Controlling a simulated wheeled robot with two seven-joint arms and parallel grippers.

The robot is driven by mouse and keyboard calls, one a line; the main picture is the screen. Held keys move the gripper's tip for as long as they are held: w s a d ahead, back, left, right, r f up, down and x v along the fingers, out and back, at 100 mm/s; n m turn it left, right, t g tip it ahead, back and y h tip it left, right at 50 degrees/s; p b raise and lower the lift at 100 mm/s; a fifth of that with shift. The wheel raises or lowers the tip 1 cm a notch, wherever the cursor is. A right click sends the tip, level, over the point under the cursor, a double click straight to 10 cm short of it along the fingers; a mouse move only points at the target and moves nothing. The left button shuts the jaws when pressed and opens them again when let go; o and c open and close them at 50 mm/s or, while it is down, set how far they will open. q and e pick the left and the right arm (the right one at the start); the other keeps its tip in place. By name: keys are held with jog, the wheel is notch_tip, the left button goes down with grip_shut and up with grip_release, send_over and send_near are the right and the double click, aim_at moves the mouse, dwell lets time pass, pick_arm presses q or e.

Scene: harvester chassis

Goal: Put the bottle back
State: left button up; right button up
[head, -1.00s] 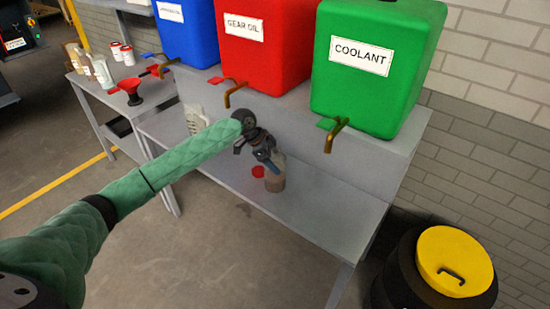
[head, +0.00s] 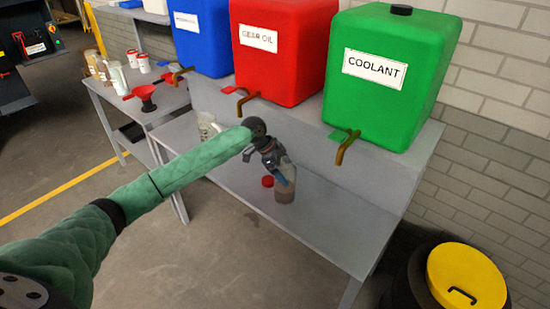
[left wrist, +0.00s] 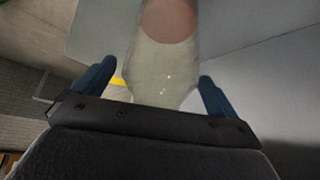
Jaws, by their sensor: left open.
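A clear bottle (head: 285,192) with brownish contents stands on the low ledge of the grey bench, below the tanks. My right gripper is not in view.
Blue (head: 201,35), red (head: 283,50) and green (head: 392,75) tanks with taps stand on the bench above the ledge. A whitish jug (head: 207,125) is left on the ledge. A side table (head: 135,115) holds bottles, tubs and red funnels. A yellow-lidded drum (head: 466,278) stands at right.

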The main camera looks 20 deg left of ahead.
pick_arm(q)
jog(key=b+v, duration=0.3)
jog(key=v, duration=0.8)
jog(key=shift+b, duration=0.3)
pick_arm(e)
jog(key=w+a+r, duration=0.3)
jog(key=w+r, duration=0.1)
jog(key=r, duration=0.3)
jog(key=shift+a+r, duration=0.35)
pick_arm(q)
jog(key=shift+r, duration=0.1)
